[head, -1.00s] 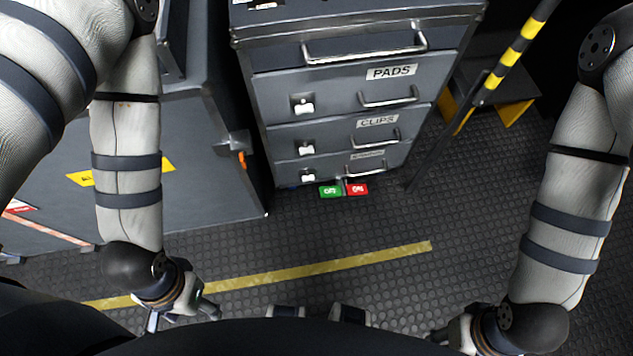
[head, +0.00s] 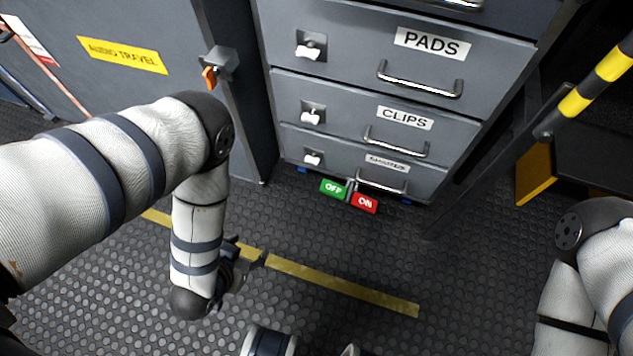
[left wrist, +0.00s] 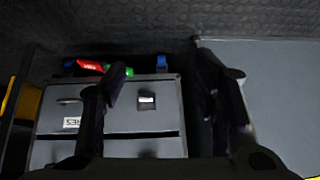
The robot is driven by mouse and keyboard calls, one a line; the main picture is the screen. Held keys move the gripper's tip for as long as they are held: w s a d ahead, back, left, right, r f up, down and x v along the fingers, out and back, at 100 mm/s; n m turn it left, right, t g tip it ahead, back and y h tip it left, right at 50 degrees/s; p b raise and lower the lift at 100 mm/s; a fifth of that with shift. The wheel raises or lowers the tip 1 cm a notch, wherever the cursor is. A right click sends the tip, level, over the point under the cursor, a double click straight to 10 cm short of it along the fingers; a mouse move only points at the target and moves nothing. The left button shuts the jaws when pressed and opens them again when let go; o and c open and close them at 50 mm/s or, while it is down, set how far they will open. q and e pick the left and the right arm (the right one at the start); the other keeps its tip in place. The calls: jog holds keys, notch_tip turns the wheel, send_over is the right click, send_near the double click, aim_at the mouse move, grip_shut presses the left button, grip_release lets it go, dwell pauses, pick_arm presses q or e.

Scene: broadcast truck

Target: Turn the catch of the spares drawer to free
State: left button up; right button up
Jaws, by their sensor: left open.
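The spares drawer (head: 340,166) is the lowest in the grey drawer unit, and it is closed. Its small label (head: 387,163) is hard to read in the head view. Its catch (head: 313,158) is a pale knob on a plate at the drawer's left; its exact turn is too small to tell. In the left wrist view the catch (left wrist: 146,100) shows between the fingers, beyond them. My left gripper (head: 250,253) is open and empty, low over the floor in front of the unit, apart from the catch. My right gripper is out of view.
The drawers labelled CLIPS (head: 350,128) and PADS (head: 385,75) have similar catches. A green OFF tag (head: 333,188) and a red ON tag (head: 365,203) sit below the spares drawer. A grey cabinet (head: 130,85) with an orange-tipped latch (head: 211,76) stands left. A yellow-black bar (head: 595,85) stands right.

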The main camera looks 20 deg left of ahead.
pick_arm(q)
jog(key=w+d+f+t+b, duration=0.2)
jog(key=w+f+t+b, duration=0.4)
jog(key=w+f+b, duration=0.45)
jog(key=t+h+b, duration=0.1)
jog(key=t+b, duration=0.2)
jog(key=t, duration=0.2)
send_near(312, 159)
jog(key=w+b, duration=0.4)
jog(key=w, duration=0.4)
jog(key=shift+d+f, duration=0.15)
jog(key=shift+f, duration=0.05)
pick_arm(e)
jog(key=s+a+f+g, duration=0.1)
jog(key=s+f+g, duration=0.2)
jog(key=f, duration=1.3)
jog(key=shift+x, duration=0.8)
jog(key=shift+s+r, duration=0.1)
pick_arm(q)
jog(key=c, duration=1.2)
